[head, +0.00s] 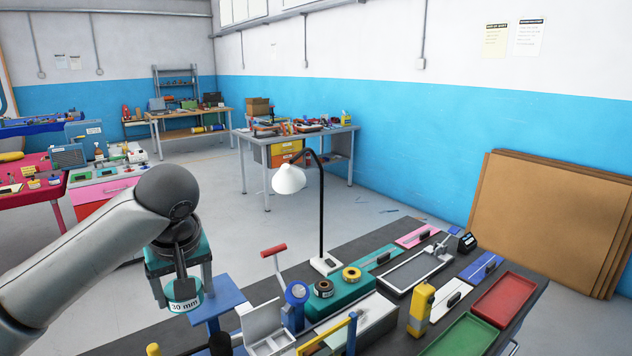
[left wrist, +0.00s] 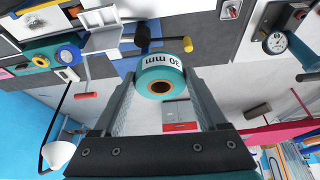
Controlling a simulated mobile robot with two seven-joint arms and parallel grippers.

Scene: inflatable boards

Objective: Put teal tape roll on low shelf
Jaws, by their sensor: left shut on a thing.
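The teal tape roll (head: 184,295), labelled "30 mm", hangs in the fingers of my left gripper (head: 182,283). In the left wrist view the roll (left wrist: 160,74) sits between the two fingertips, its dark core facing the camera. The gripper is shut on it and holds it in the air left of the dark workbench (head: 395,237). A low teal block (head: 340,304) on the bench bears a black roll (head: 324,288) and a yellow roll (head: 352,273). I cannot tell which surface is the low shelf. My right gripper is not in view.
A blue stand (head: 217,297) is close right of the held roll. Red (head: 504,299) and green (head: 461,338) trays lie at the right. Open floor is beyond.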

